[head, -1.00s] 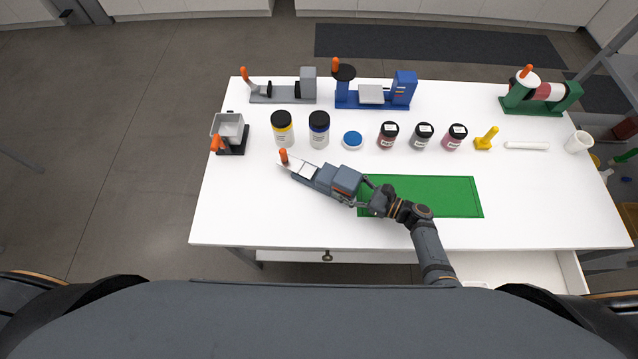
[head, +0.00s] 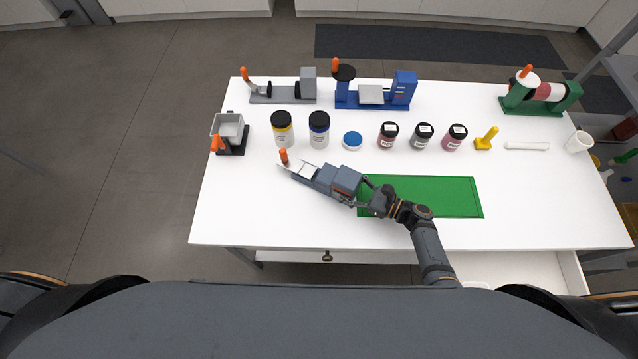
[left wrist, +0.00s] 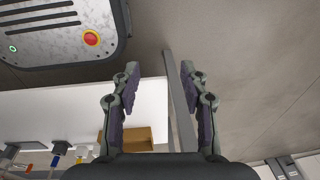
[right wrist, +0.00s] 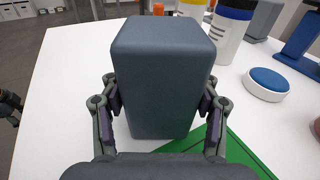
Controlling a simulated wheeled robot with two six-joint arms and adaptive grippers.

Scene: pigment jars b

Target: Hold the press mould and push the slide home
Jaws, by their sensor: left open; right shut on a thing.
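The press mould (head: 326,177) is a long blue-grey block lying slantwise on the white table, left of the green mat. At its far left end are a pale slide (head: 300,167) and an upright orange knob (head: 284,156). My right gripper (head: 362,193) is shut on the block-shaped near end of the mould. In the right wrist view the fingers clasp this dark block (right wrist: 160,80) from both sides, and it hides most of the slide. My left gripper (left wrist: 155,95) is open and empty, away from the mould; it is not in the head view.
The green mat (head: 450,197) lies under my right wrist. Behind the mould stand a yellow-banded jar (head: 282,129), a blue-banded jar (head: 319,130) and a blue-topped lid (head: 352,140). A grey hopper device (head: 229,130) stands left. The table's front left is clear.

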